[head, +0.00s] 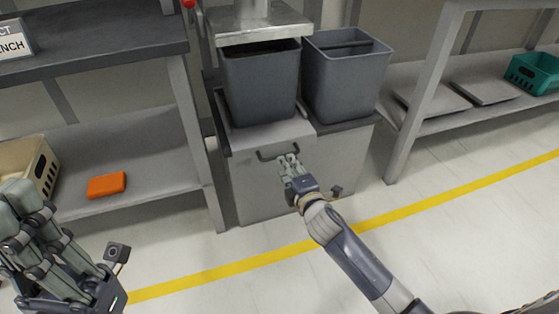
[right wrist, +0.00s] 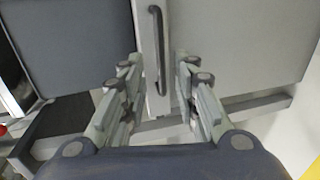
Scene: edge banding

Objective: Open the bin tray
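The bin tray (head: 262,136) is a light grey slab at the cabinet's left, under a dark grey bin (head: 262,85). Its front edge sits forward of the cabinet top beside it. A dark bar handle (head: 266,156) is on its front; it also shows in the right wrist view (right wrist: 158,45). My right gripper (head: 288,160) is at the handle's right end. In the right wrist view its fingers (right wrist: 156,65) are open, one on each side of the handle's near end, with gaps visible. My left gripper (head: 30,215) is at the lower left, away from the cabinet; its opening is unclear.
A second grey bin (head: 346,85) stands to the right on the cabinet (head: 345,160). A metal plate (head: 258,25) hangs over the left bin. A bench with an orange block (head: 107,185) is left; a shelf with a green basket (head: 535,72) is right. The floor in front is clear.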

